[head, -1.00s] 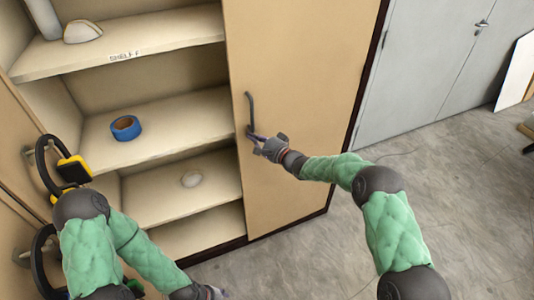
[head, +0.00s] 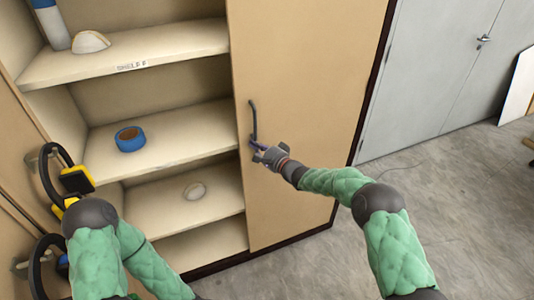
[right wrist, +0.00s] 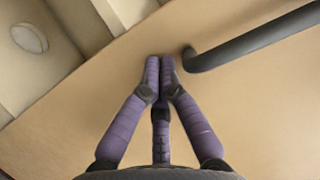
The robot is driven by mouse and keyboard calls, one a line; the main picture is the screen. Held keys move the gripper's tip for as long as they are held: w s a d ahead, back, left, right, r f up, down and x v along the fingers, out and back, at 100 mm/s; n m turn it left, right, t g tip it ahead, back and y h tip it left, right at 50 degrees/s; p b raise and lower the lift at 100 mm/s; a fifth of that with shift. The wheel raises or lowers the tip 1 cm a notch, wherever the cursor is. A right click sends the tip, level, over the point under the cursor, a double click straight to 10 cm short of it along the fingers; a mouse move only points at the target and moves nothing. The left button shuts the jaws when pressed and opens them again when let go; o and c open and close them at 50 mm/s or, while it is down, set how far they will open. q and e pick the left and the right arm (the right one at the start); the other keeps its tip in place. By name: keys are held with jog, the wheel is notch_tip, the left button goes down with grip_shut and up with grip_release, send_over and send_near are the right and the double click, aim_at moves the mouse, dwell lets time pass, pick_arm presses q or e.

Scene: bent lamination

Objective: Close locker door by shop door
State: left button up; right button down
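The tan locker door (head: 315,90) beside the grey shop door stands shut or nearly shut against the locker; I cannot tell if a gap remains. Its dark bar handle (head: 253,120) is near its left edge and also shows in the right wrist view (right wrist: 250,40). My right gripper (head: 256,146) is at the lower end of the handle. In the right wrist view its purple fingers (right wrist: 160,62) are together with nothing between them, beside the handle and close to the door face. My left arm comes in at lower left; its gripper is out of view.
The locker's left half is open, with a blue tape roll (head: 130,138) and white masks on its shelves. Black and yellow ear muffs (head: 75,180) hang at the left door. The grey shop door (head: 425,75) is at right, with clear floor (head: 460,210) in front.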

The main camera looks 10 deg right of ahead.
jog(key=v, duration=1.2)
jog(key=s+a+f+n+g+h, duration=0.1)
jog(key=s+a+f+g, duration=0.2)
jog(key=s+f+g, duration=0.5)
jog(key=s+a+f+n+g, duration=0.1)
jog(key=s+a+f+g, duration=0.15)
jog(key=s+f, duration=0.6)
jog(key=s+d+f+n+g+h, duration=0.2)
jog(key=s+f+n+h, duration=0.3)
jog(key=s+f, duration=1.2)
jog(key=shift+s+d+f+n+g+h+p, duration=0.25)
jog(key=shift+s+n+g, duration=0.55)
jog(key=shift+s, duration=1.1)
